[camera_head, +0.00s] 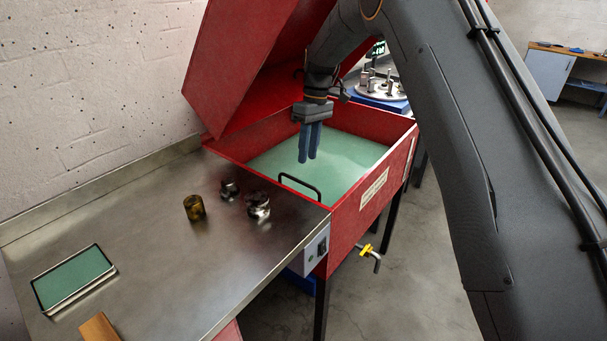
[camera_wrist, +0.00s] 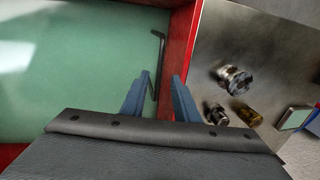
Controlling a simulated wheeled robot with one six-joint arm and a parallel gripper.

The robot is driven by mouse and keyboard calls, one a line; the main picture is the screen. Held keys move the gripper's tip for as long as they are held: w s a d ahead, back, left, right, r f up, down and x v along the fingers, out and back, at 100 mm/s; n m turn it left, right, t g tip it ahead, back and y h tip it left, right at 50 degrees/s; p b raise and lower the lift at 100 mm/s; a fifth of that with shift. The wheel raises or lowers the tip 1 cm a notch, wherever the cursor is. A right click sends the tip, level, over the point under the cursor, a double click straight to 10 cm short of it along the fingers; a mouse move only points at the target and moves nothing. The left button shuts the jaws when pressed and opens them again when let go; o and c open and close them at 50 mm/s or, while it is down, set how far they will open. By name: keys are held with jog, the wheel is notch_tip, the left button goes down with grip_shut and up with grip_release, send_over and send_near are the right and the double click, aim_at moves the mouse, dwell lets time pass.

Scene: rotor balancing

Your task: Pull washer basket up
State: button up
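The red parts washer (camera_head: 372,200) stands with its lid (camera_head: 245,75) raised and a pale green, liquid-looking surface (camera_head: 345,150) inside. The black basket handle (camera_head: 300,187) sticks up from that surface near the wall on the table side. The rest of the basket is hidden below. My gripper (camera_head: 309,158) points down over the washer, above the handle and apart from it. In the wrist view my gripper (camera_wrist: 160,92) has its two blue fingers apart with nothing held. The handle (camera_wrist: 158,60) shows beyond and between the fingertips there.
A metal table (camera_head: 150,240) adjoins the washer. It bears a brass cylinder (camera_head: 194,207), shiny metal parts (camera_head: 258,206), a green-topped tray (camera_head: 74,278) and a wooden block (camera_head: 99,328). The raised lid stands close behind my wrist. A yellow-handled tap (camera_head: 366,249) juts from the washer's front.

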notch_tip(320, 180, down, 8)
jog(key=a+p, duration=0.1)
jog(key=p, duration=0.2)
jog(key=shift+s+a+r, duration=0.15)
jog(key=shift+s+a, duration=0.05)
jog(key=shift+s, duration=0.2)
grip_shut()
